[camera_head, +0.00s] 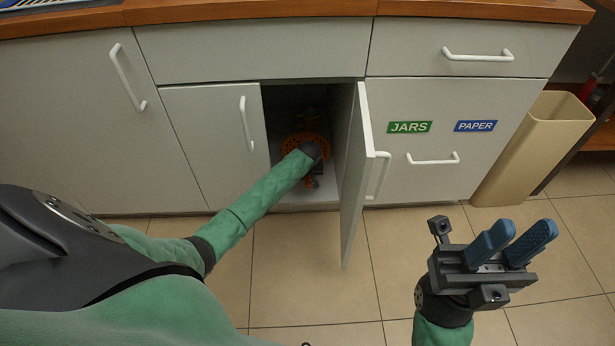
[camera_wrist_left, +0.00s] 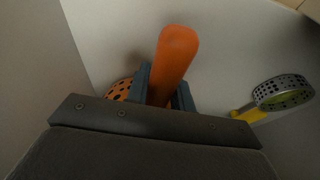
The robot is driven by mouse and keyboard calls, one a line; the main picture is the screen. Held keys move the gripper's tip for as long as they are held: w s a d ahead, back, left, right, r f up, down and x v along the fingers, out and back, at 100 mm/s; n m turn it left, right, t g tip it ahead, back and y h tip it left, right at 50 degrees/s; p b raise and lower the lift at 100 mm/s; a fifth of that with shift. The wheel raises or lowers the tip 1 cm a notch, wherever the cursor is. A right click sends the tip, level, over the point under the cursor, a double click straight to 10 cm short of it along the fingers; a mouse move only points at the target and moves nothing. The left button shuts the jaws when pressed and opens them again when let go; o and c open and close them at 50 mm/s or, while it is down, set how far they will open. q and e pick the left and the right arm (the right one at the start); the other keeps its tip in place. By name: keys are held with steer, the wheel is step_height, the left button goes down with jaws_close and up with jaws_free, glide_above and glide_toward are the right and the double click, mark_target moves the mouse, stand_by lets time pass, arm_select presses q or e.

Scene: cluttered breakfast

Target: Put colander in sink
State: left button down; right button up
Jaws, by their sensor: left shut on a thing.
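An orange colander (camera_head: 300,138) with holes is inside the open lower cabinet, partly hidden by my left wrist. In the left wrist view, part of its holed bowl (camera_wrist_left: 117,90) shows behind the fingers. My left gripper (camera_wrist_left: 162,85) reaches into the cabinet and is shut on an orange handle (camera_wrist_left: 177,50), which appears to be the colander's. My right gripper (camera_head: 528,231) is open and empty above the floor at the right, with its blue fingers apart. The sink is not in view.
The opened cabinet door (camera_head: 353,180) stands out to the right of my left arm. A perforated grey utensil (camera_wrist_left: 283,92) with a yellow handle is inside the cabinet. A wooden countertop (camera_head: 250,12) runs above. A beige bin (camera_head: 535,150) stands at the right.

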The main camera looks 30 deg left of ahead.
arm_select(q)
steer(key=c, duration=1.2)
jaws_free()
steer(key=shift+f, duration=0.1)
steer(key=p+v, duration=0.3)
steer(key=v, duration=0.7)
steer(key=shift+d+r+p, duration=0.1)
steer(key=shift+r+p, duration=0.3)
steer(key=shift+s+r, duration=0.2)
steer(key=shift+r, duration=0.35)
steer(key=shift+d+r, duration=0.1)
steer(key=shift+s, duration=0.1)
